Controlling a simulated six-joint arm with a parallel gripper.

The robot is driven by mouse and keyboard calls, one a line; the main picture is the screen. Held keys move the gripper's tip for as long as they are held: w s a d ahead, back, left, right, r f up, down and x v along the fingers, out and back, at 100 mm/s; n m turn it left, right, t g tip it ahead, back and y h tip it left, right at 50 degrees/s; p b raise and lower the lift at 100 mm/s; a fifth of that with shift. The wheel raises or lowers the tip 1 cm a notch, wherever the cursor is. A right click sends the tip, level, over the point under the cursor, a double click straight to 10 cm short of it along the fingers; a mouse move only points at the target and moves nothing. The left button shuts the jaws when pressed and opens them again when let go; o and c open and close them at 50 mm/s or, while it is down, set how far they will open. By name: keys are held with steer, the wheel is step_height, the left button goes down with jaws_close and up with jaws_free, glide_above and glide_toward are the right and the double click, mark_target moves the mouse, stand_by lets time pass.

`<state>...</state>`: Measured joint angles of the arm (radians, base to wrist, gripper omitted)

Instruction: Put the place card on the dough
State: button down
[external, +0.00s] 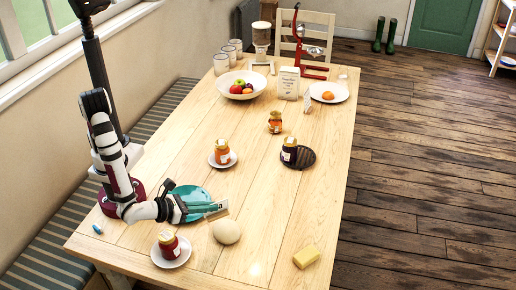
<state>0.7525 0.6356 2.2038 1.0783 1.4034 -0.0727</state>
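A pale, rounded lump of dough (226,233) lies on the table near the front. My gripper (208,209) is low over the table, just behind and to the left of the dough. It appears shut on a small beige place card (219,213), which sits at the fingertips, close above the dough's back edge. I cannot tell whether the card touches the dough. The fingers hide part of the card.
A jar on a saucer (170,262) stands front left, and a yellow block (306,257) lies front right. More jars, a fruit bowl (241,93) and glasses stand farther back. The table's right side is mostly clear.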

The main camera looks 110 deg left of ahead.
mark_target(219, 214)
steer(key=x, duration=0.3)
steer(key=shift+s+a+f, duration=0.1)
steer(key=shift+s+f, duration=0.05)
steer(key=shift+f, duration=2.1)
steer(key=c, duration=1.1)
jaws_free()
steer(key=shift+f, duration=0.1)
